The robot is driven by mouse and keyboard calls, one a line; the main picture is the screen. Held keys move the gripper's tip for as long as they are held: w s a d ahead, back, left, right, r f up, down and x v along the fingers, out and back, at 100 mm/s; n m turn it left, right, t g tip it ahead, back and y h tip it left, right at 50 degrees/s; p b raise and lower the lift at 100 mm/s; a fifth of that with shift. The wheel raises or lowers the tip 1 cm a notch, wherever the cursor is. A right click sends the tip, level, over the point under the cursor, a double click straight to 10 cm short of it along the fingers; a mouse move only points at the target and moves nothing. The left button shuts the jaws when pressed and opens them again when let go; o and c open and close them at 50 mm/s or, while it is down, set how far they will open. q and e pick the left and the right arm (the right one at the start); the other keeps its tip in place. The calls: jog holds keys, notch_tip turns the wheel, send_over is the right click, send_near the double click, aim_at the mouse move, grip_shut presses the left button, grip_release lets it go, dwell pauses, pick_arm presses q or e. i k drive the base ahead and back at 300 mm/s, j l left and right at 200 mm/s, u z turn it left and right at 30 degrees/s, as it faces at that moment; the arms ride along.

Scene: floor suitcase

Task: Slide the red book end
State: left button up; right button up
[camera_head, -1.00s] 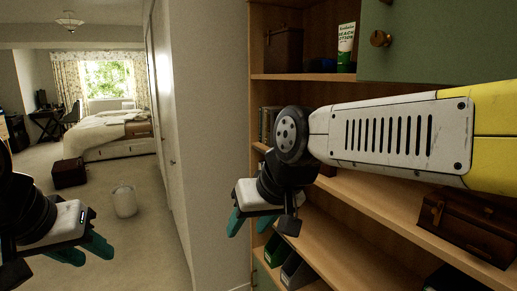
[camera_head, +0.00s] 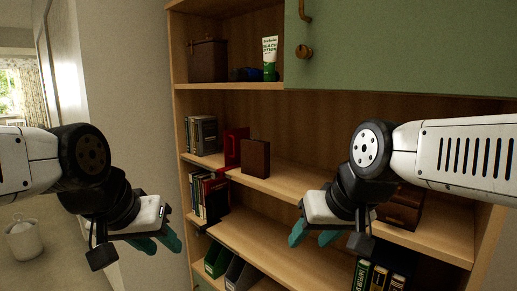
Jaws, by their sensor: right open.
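The red book end (camera_head: 234,147) stands upright on the middle shelf, a gap to the right of a short row of grey-brown books (camera_head: 201,136). A small dark brown box (camera_head: 255,157) stands just to its right; I cannot tell whether they touch. My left gripper (camera_head: 160,243) is open and empty, low and to the left in front of the bookcase. My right gripper (camera_head: 313,236) is open and empty, lower and to the right of the book end. Neither gripper touches the book end.
The shelf board (camera_head: 285,189) is bare to the right of the brown box. A brown case (camera_head: 401,207) sits further right, partly behind my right arm. More books (camera_head: 210,197) stand on the shelf below. A green door (camera_head: 400,48) hangs at upper right. A white basket (camera_head: 24,240) stands on the floor.

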aim_at(237, 151)
jog(key=i+l+u, duration=0.2)
jog(key=u, duration=0.15)
jog(key=i+l+u, duration=0.25)
jog(key=u, duration=0.15)
